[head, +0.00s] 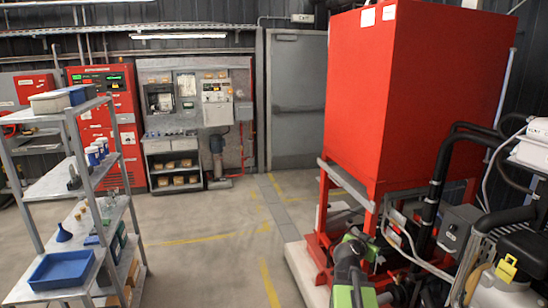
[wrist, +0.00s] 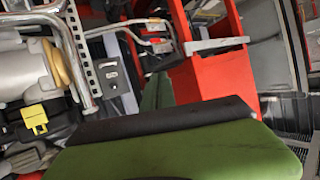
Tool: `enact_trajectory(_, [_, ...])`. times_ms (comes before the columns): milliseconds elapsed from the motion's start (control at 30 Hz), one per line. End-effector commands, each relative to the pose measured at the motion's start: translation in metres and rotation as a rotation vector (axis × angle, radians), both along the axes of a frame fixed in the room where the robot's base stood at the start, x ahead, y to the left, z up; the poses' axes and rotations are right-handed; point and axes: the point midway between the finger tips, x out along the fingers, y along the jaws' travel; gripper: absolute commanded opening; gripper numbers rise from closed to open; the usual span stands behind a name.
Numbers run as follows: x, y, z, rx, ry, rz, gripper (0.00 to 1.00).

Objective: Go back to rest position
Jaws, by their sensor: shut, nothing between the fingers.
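My gripper (wrist: 160,102) shows in the wrist view as a large green and black jaw across the bottom, with a narrow green finger above its middle. It is shut and I see nothing held in it. In the head view, grey and green parts that look like my arm reach up from the bottom edge, in front of the red pump frame (head: 325,245). The gripper's tips are hard to make out there. The wrist view looks tilted at red framework (wrist: 205,65), metal pipes and a yellow tag (wrist: 35,117).
A big red tank (head: 415,95) on its frame stands right of centre, with black pipes (head: 435,195) beside it. A shelf rack (head: 70,190) with a blue tray (head: 62,268) stands at left. Red cabinets (head: 105,115) and a grey door (head: 297,100) are behind. Floor between is clear.

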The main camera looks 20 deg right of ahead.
Motion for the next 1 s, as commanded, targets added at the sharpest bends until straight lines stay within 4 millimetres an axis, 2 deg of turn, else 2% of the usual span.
enact_trajectory(33, [0.024,0.041,-0.018,0.034,0.021,0.052,0.0])
enact_trajectory(100, [0.047,0.095,-0.039,0.085,0.066,0.115,0.0])
enact_trajectory(167, [0.061,0.142,-0.058,0.13,0.117,0.172,0.0])
enact_trajectory(200, [0.068,0.175,-0.07,0.161,0.157,0.213,0.0])
enact_trajectory(233, [0.072,0.199,-0.08,0.184,0.191,0.243,0.0])
enact_trajectory(267, [0.074,0.224,-0.09,0.208,0.228,0.276,0.0])
enact_trajectory(300, [0.075,0.256,-0.104,0.239,0.282,0.32,0.0])
enact_trajectory(367, [0.071,0.305,-0.124,0.289,0.373,0.394,0.0])
enact_trajectory(400, [0.065,0.337,-0.137,0.322,0.442,0.447,0.0])
enact_trajectory(467, [0.05,0.381,-0.155,0.375,0.555,0.533,0.0])
enact_trajectory(500, [0.037,0.406,-0.166,0.413,0.638,0.593,0.0])
enact_trajectory(600, [-0.009,0.444,-0.182,0.531,0.863,0.755,0.0])
enact_trajectory(700, [-0.041,0.465,-0.186,0.593,1.027,0.917,0.0])
enact_trajectory(800, [-0.051,0.466,-0.186,0.577,1.097,0.986,0.0])
enact_trajectory(1000, [-0.05,0.465,-0.187,0.565,1.1,0.999,0.0])
